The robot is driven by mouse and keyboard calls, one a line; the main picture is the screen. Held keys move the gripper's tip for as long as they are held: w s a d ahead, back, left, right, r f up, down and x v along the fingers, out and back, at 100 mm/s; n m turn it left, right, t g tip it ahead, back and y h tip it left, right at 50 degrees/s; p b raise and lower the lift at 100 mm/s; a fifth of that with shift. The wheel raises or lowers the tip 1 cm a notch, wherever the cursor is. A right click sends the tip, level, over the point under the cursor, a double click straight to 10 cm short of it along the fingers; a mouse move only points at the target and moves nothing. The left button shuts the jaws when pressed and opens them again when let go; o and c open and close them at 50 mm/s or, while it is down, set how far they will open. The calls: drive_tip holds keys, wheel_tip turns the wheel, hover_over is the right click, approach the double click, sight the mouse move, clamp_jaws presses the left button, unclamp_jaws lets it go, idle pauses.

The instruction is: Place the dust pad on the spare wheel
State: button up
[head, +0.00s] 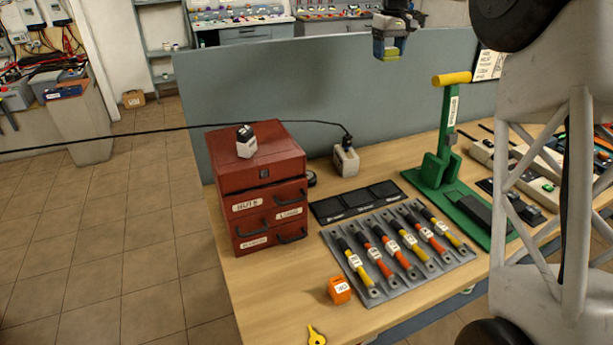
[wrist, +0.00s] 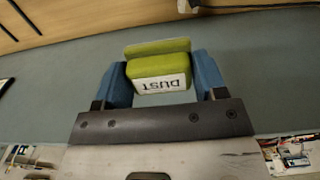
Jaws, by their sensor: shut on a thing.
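The dust pad (wrist: 158,68) is a yellow-green block with a white label reading DUST. My gripper (wrist: 160,80) is shut on it, with a blue finger on each side. In the head view my gripper (head: 390,36) holds the pad (head: 386,50) high at the top, in front of the grey partition and well above the table. No thing is clearly marked as the spare wheel. A small dark round thing (head: 311,179), partly hidden, sits beside the red drawer cabinet; I cannot tell whether it is the wheel.
The red cabinet (head: 256,180) bears a small dark-topped bottle (head: 246,142). A pale canister (head: 345,160), a dark tray (head: 355,202), a grey rack (head: 345,275) of several tools, an orange block (head: 339,290) and a green stand (head: 445,170) crowd the table (head: 285,300). The partition (head: 350,80) rises behind.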

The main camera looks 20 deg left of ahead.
drive_tip(key=s+a, duration=1.5)
drive_tip(key=a, duration=0.4)
wheel_tip(320, 180, down, 26)
drive_tip(key=shift+f, duration=0.15)
drive_tip(key=shift+s+a+f, duration=0.1)
drive_tip(key=shift+f, duration=3)
drive_tip(key=shift+f, duration=1.85)
drive_tip(key=shift+f, duration=0.15)
